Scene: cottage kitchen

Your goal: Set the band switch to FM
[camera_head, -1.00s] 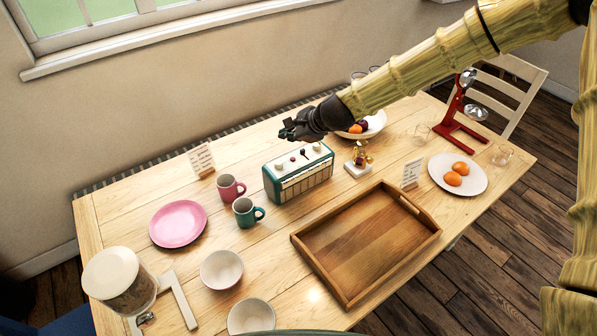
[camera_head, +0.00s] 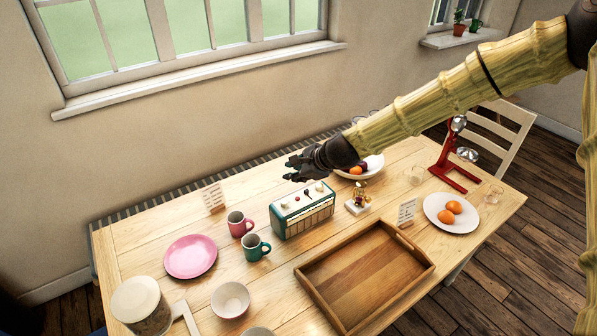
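A teal and cream radio (camera_head: 303,212) stands upright on the wooden table, near its middle. Several small knobs and a dark lever show on its top; which of them is the band switch, and any FM marking, is too small to tell. My gripper (camera_head: 290,170) is above the radio's back edge, apart from it as far as I can see. Its dark fingers point left and appear spread, with nothing between them.
A wooden tray (camera_head: 315,292) lies in front.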

